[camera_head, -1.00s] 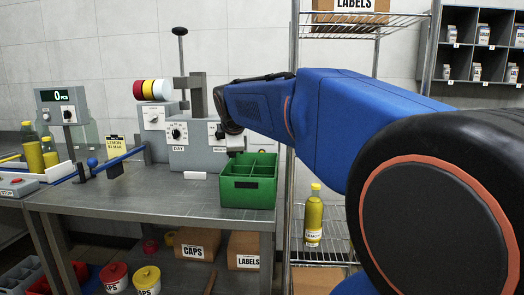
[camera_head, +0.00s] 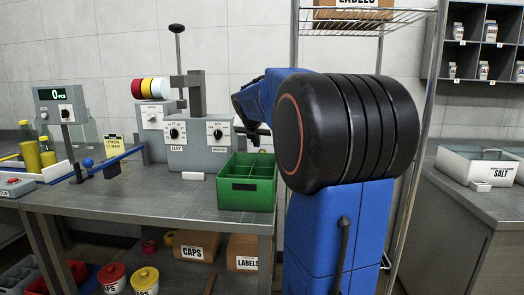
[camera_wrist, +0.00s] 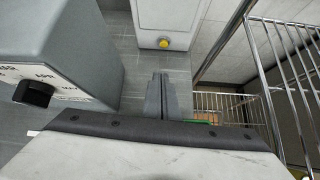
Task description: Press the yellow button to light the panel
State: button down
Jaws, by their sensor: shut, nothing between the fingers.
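The yellow button (camera_wrist: 164,43) is a small round knob low on the face of a pale grey box (camera_wrist: 166,14), at the top of the wrist view. My gripper (camera_wrist: 158,76) is shut and empty, its fingers pointing toward that box. In the picture its tips lie just below the button, with bare grey surface showing between them. The button cannot be made out in the head view.
A grey machine with a black dial (camera_wrist: 34,93) stands close on the left in the wrist view. The wire rack (camera_wrist: 288,60) is on the right. In the head view, the divided green crate (camera_head: 247,196) sits at the table's right edge. A SALT bin (camera_head: 474,167) stands far right.

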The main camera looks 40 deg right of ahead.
jog(key=shift+w+d+f+n, duration=0.1)
jog(key=shift+w+d+n, duration=0.1)
jog(key=shift+d+n, duration=0.4)
jog(key=x, duration=1)
jog(key=shift+d, duration=0.1)
jog(key=shift+w+d, duration=1)
jog(key=shift+d, duration=0.1)
jog(key=shift+w+d, duration=0.3)
jog(key=shift+d, duration=0.05)
